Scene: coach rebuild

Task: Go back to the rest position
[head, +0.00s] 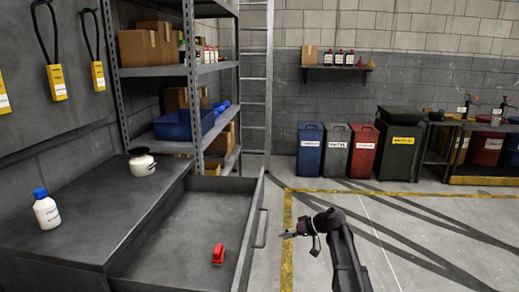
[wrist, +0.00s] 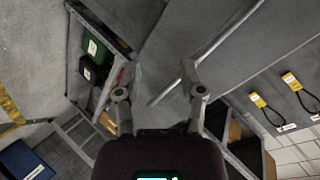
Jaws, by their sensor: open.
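My gripper (head: 288,235) is in front of the open drawer, just right of its handle (head: 262,228) in the head view. It holds nothing. In the wrist view its two fingers (wrist: 160,70) are spread apart, and a long pale bar, probably the drawer handle (wrist: 215,45), runs past the right finger. Whether they touch cannot be told. The drawer (head: 185,230) is pulled out from the grey cabinet. A small red object (head: 218,254) lies inside it.
A white bottle with a blue cap (head: 46,210) and a white round pot (head: 142,164) stand on the cabinet top. A shelf rack (head: 188,90) and ladder (head: 256,90) stand behind. Several bins (head: 362,150) line the back wall. The floor right of my arm is clear.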

